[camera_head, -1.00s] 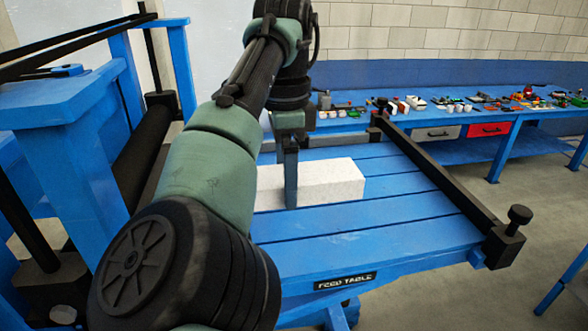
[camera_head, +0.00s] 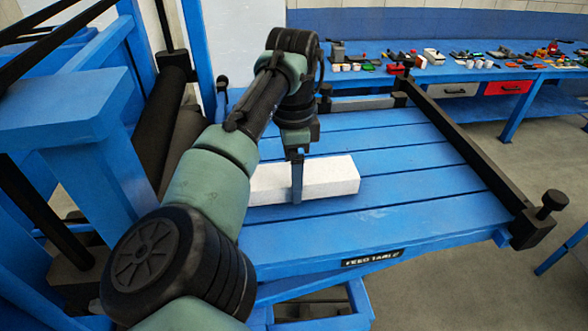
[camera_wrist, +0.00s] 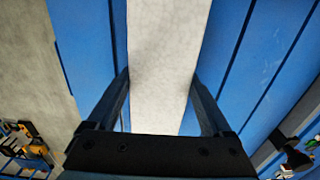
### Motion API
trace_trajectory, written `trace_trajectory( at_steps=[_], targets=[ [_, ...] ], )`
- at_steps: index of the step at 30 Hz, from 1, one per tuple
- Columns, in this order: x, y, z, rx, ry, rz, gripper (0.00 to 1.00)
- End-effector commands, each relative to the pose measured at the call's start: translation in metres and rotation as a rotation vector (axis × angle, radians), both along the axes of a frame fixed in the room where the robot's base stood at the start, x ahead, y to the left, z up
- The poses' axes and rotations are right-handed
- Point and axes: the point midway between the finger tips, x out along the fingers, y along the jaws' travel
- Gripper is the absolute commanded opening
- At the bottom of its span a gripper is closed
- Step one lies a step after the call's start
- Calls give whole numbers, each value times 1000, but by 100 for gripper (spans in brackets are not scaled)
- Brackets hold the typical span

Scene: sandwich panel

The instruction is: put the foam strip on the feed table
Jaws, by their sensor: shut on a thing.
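The foam strip (camera_head: 330,177) is a long white block over the blue slatted feed table (camera_head: 400,220). My gripper (camera_head: 297,190) is shut across the strip near its middle, with one finger showing on the near side. In the wrist view the strip (camera_wrist: 165,60) runs between the two fingers of my gripper (camera_wrist: 160,85), with blue slats on both sides. The strip looks level and at or just above the slats; I cannot tell whether it touches them. Its left end is partly hidden behind my arm.
A black side rail (camera_head: 465,145) with a knob (camera_head: 553,202) bounds the table on the right. A blue frame with dark rollers (camera_head: 165,120) stands at the left. A workbench (camera_head: 470,72) with many small items is behind. Slats right of the strip are bare.

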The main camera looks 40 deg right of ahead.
Motion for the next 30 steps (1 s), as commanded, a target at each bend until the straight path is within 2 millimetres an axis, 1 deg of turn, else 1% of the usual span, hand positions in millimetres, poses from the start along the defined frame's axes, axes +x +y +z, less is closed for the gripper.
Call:
trace_trajectory(
  at_steps=[4, 13, 14, 16, 17, 23, 26, 29, 30],
  targets=[
    [0, 0, -9, 0, 0, 0, 29],
    [0, 0, -12, -2, 1, 0, 29],
    [0, 0, -12, -2, 1, 0, 86],
    [0, 0, -12, -1, 0, 0, 99],
    [0, 0, -12, -1, 0, 0, 100],
    [0, 0, -11, -1, 0, 0, 100],
    [0, 0, -8, -1, -2, 0, 100],
    [1, -1, 2, -3, -3, 0, 100],
    [1, -1, 9, -4, -4, 0, 100]
  ],
)
